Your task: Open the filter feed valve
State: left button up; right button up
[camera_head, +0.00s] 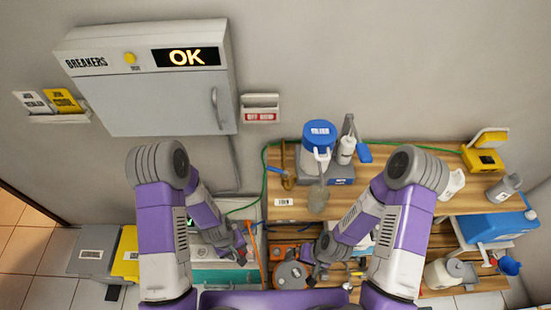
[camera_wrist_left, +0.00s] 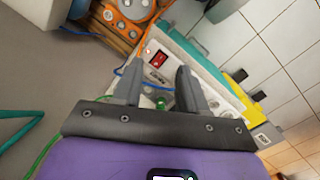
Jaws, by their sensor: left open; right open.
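No part is clearly labelled as the filter feed valve. A blue lever (camera_head: 276,170) sits by a brass pipe (camera_head: 289,182) at the wooden bench's left end, beside a blue-capped canister (camera_head: 319,138); it may be that valve. My left gripper (camera_head: 241,243) is low, left of the bench and below the lever. In the left wrist view its open fingers (camera_wrist_left: 158,88) are empty, over a white unit with a red switch (camera_wrist_left: 158,59). My right gripper (camera_head: 316,272) is open in front of the bench, near a round grey device (camera_head: 291,275). Its fingertips are small and partly hidden.
A breaker cabinet (camera_head: 165,85) showing OK hangs on the wall. The wooden bench (camera_head: 400,188) holds a white bottle (camera_head: 346,150) and a yellow box (camera_head: 483,158). A blue tank (camera_head: 497,226) stands at the right. A green hose (camera_head: 264,165) runs along the bench's left end.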

pick_arm(q)
jog(key=w+r+n+y+p, duration=0.1)
jog(key=w+r+n+p, duration=0.15)
jog(key=w+r, duration=0.3)
jog(key=n+t+p, duration=0.2)
jog(key=n+p, duration=0.3)
jog(key=n, duration=0.2)
send_near(276, 169)
jog(key=shift+m, duration=0.25)
jog(key=f, duration=0.5)
jog(key=w+f, duration=0.1)
jog(key=f, duration=0.2)
jog(key=shift+w+d, duration=0.1)
jog(key=shift+d, duration=0.25)
grip_shut()
